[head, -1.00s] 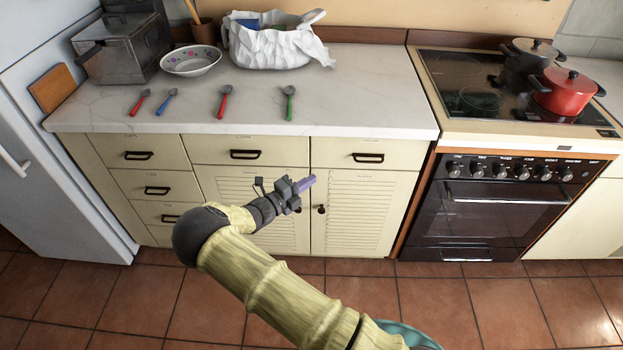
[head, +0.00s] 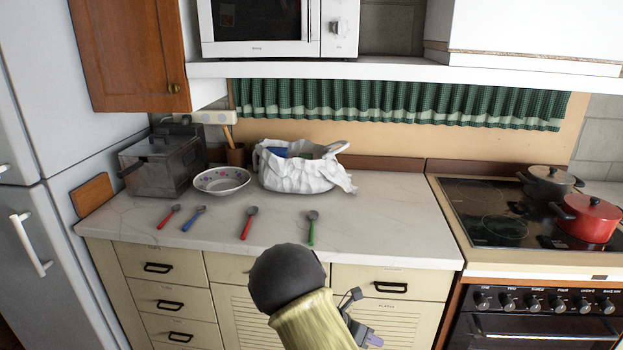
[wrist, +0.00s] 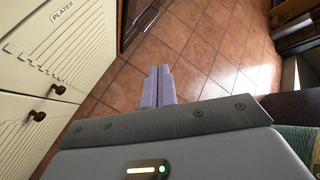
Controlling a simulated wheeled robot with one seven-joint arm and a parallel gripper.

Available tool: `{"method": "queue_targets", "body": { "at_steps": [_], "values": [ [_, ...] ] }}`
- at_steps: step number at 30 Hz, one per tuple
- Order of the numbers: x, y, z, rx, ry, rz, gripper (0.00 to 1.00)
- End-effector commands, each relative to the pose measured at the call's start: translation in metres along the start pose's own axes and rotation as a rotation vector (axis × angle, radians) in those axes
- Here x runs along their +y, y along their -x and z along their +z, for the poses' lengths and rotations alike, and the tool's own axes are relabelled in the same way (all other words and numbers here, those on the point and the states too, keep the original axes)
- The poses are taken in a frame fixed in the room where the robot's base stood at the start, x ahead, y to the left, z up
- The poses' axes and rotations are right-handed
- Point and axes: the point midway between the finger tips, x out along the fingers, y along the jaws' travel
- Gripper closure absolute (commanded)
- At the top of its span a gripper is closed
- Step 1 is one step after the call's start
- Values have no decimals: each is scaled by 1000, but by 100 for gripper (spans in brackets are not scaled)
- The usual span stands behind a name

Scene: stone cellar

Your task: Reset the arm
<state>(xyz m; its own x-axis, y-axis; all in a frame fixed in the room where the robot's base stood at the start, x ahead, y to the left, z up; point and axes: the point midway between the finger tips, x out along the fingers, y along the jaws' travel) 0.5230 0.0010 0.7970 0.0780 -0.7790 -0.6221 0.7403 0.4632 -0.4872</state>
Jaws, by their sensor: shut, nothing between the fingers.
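My gripper (head: 372,340) shows at the bottom of the head view, in front of the cabinet doors and below the counter edge, partly cut off by the frame. In the wrist view my gripper (wrist: 159,84) has its two pale purple fingers together, with nothing between them. It points over the tiled floor and touches nothing that I can see. My arm's dark round joint and yellowish link rise in front of the counter edge and hide part of the drawers.
The counter (head: 390,225) holds several spoons, a bowl (head: 222,181), a white bag (head: 300,172) and a metal box (head: 162,163). Right is a stove with a red pot (head: 587,218). A microwave (head: 279,28) sits above. The floor (wrist: 205,50) shows free room.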

Motion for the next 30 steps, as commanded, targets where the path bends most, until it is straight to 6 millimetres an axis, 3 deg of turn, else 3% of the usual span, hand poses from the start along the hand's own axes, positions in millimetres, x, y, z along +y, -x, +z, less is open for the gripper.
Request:
{"method": "queue_targets", "body": {
  "at_steps": [1, 8, 18, 24, 30],
  "values": [
    [-15, 0, -2, 77, -119, 13, 100],
    [-64, 15, -17, 389, -663, 29, 100],
    [-130, 55, -30, 786, -1461, -72, 100],
    [-160, 75, -34, 952, -1843, -165, 100],
    [-182, 87, -37, 1060, -2114, -247, 100]
  ]
}}
